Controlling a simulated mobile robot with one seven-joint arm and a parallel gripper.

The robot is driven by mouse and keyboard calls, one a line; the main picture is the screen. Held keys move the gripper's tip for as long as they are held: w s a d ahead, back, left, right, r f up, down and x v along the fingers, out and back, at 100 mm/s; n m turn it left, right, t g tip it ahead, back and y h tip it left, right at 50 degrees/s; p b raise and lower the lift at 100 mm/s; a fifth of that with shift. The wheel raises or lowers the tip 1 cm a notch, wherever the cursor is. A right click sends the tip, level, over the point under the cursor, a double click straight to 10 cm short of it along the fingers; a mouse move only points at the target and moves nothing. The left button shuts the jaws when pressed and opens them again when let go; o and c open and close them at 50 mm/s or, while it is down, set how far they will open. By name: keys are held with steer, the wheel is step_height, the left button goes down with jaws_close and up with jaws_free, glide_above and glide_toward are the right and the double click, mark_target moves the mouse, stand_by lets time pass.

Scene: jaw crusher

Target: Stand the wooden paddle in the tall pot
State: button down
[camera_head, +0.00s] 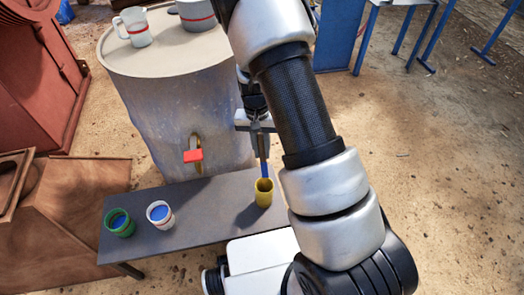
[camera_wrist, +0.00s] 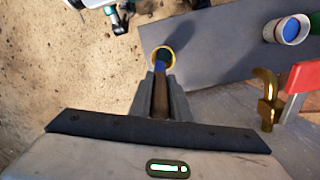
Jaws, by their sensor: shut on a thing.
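The wooden paddle has a brown handle (camera_wrist: 160,98) and a blue lower part (camera_head: 263,169). My gripper (camera_head: 259,145) is shut on the handle, seen between the two fingers in the wrist view (camera_wrist: 160,82). The paddle hangs about upright, blue end down. The tall pot is yellow (camera_head: 264,196) and stands near the right end of the grey bench, below my gripper. The blue end meets the pot's mouth in both views; the pot's round rim also shows in the wrist view (camera_wrist: 172,54). I cannot tell how deep the end reaches.
On the grey bench (camera_head: 190,212) a green pot (camera_head: 120,228) and a white pot (camera_head: 160,220) hold blue contents. Behind stands a large drum (camera_head: 185,110) with a brass tap and red handle (camera_head: 193,156), carrying mugs (camera_head: 136,30). Bench space between the white and yellow pots is clear.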

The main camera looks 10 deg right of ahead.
mark_target(262, 167)
steer(key=shift+f+b, duration=3.15)
steer(key=shift+f, duration=4)
steer(key=c, duration=1.6)
jaws_free()
steer(key=shift+o, duration=0.2)
step_height(262, 167, up, 17)
steer(key=w+a+p, duration=0.1)
steer(key=p, duration=0.3)
steer(key=shift+w+r+p, duration=0.15)
steer(key=shift+w+p, duration=0.2)
steer(key=shift+w, duration=0.05)
